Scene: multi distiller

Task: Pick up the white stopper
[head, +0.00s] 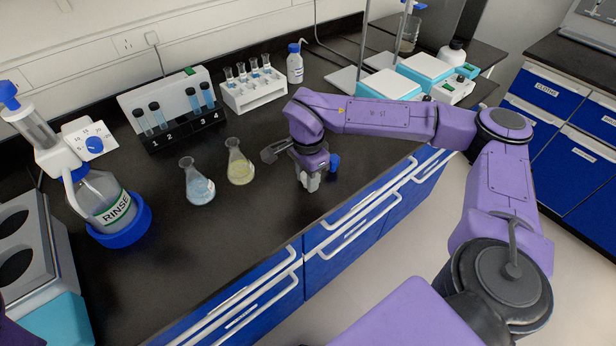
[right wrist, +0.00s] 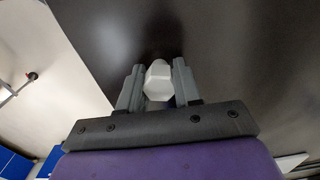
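The white stopper (right wrist: 158,82) shows in the right wrist view as a pale faceted piece between the two fingers of my right gripper (right wrist: 159,75). It nearly fills the space between them; I cannot tell whether both fingers press on it. In the head view my right gripper (head: 310,180) points down, low over the black bench near its front edge. There the fingers and wrist mostly hide the stopper. My left gripper is not in view.
A flask with yellow liquid (head: 239,168) and one with blue liquid (head: 199,188) stand left of the gripper. Behind are a test tube rack (head: 252,92), a numbered tube stand (head: 172,110) and a white bottle (head: 294,66). A rinse bottle (head: 108,205) stands left. Bare bench (head: 215,235) lies in front.

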